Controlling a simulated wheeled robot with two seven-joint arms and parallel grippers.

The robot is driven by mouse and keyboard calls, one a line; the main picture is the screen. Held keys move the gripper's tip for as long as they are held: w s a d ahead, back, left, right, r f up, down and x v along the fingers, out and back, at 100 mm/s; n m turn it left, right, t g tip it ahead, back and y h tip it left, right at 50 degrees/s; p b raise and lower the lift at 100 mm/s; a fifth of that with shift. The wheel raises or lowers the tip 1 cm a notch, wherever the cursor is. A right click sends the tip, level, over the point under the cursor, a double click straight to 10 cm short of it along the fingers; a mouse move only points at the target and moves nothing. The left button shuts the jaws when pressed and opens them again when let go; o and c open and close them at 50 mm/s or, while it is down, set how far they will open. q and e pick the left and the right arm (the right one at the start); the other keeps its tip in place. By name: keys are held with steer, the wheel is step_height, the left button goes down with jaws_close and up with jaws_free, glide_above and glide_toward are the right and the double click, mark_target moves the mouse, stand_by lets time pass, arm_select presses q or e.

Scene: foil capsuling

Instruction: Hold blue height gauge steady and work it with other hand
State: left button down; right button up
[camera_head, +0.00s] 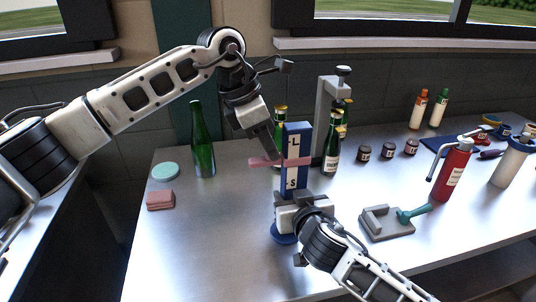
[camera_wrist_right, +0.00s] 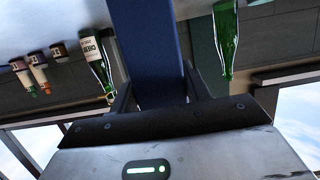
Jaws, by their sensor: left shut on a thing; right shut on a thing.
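The blue height gauge (camera_head: 297,180) stands upright on the metal table, on a round blue base (camera_head: 284,238). Its face has a white scale with the letters L and S. A pink slider (camera_head: 264,161) crosses the column at mid height. My left gripper (camera_head: 275,156) comes from above and is shut on the slider at the column's left side; its fingertips are partly hidden. My right gripper (camera_head: 290,199) is shut on the lower column, above the base. In the right wrist view the blue column (camera_wrist_right: 150,45) runs between the two fingers (camera_wrist_right: 158,95).
A green bottle (camera_head: 202,140) stands left of the gauge, by a teal disc (camera_head: 165,171) and pink block (camera_head: 160,200). Dark labelled bottles (camera_head: 332,150) and a grey press stand (camera_head: 325,110) are close behind. A grey fixture (camera_head: 388,222) and red bottle (camera_head: 452,172) are to the right.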

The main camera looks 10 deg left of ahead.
arm_select(q)
step_height(320, 180, up, 6)
steer(key=shift+f, duration=0.25)
arm_select(e)
steer(key=shift+f, duration=0.1)
arm_select(q)
steer(key=c, duration=1.2)
jaws_free()
steer(key=shift+c, duration=0.2)
steer(key=v, duration=1.2)
steer(key=shift+s, duration=0.1)
arm_select(e)
steer(key=o, duration=1.4)
steer(key=shift+s, duration=0.15)
